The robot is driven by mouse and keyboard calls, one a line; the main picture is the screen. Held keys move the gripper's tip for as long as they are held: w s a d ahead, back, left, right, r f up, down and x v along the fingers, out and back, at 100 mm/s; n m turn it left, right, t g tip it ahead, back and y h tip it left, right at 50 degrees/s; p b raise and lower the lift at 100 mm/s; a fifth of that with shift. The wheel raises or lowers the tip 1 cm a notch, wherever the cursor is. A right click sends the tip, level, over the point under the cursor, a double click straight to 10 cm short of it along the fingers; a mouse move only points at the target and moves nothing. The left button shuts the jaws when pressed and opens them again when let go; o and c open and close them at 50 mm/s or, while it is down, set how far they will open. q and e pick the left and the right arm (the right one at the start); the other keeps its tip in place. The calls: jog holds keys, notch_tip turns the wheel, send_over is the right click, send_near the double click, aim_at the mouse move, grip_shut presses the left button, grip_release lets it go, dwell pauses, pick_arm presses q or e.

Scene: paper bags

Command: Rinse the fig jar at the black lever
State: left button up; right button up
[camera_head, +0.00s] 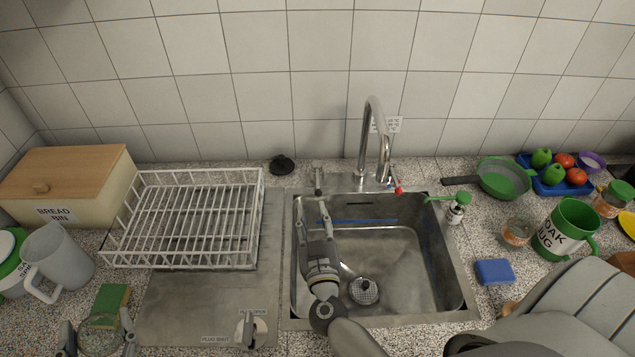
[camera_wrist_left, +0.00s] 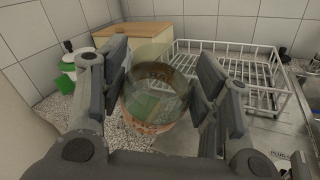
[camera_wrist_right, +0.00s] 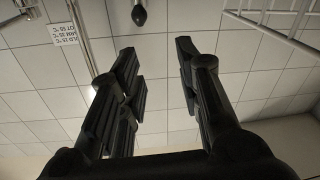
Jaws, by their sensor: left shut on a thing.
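My left gripper (camera_head: 98,335) is shut on a clear glass jar (camera_wrist_left: 157,100) at the counter's lower left. The jar has a brownish band near its bottom; I cannot read a name on it. It also shows in the head view (camera_head: 100,338). My right gripper (camera_head: 317,218) is over the left side of the sink (camera_head: 461,275). In the right wrist view it is open and empty (camera_wrist_right: 160,75). A dark rounded tip (camera_wrist_right: 139,14) shows beyond its fingers, apart from them. The tap (camera_head: 373,135) stands behind the sink, with a red-tipped lever (camera_head: 398,190) on its right.
A black knob-like piece (camera_head: 282,165) sits left of the tap. A white rack (camera_head: 185,220) stands between bread bin (camera_head: 75,180) and sink. A grey pitcher (camera_head: 62,262) and green sponge (camera_head: 112,298) are near the left gripper. A plug handle (camera_head: 249,330) is at the front.

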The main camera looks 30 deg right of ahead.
aim_at(318, 186)
jog(key=shift+m+g+h, duration=0.4)
jog(key=shift+h, duration=0.3)
jog(key=w+d+f, duration=0.1)
jog(key=w+d, duration=0.1)
jog(key=w, duration=0.1)
jog(key=w+d+f, duration=0.1)
jog(key=w+d, duration=0.1)
jog(key=w, duration=0.2)
jog(key=w+d+f, duration=0.1)
jog(key=w+d, duration=0.2)
jog(key=w, duration=0.1)
jog(key=shift+f+b, duration=0.15)
jog(key=shift+b, duration=0.15)
jog(key=shift+s, duration=0.1)
grip_shut()
jog(key=shift+a, duration=0.1)
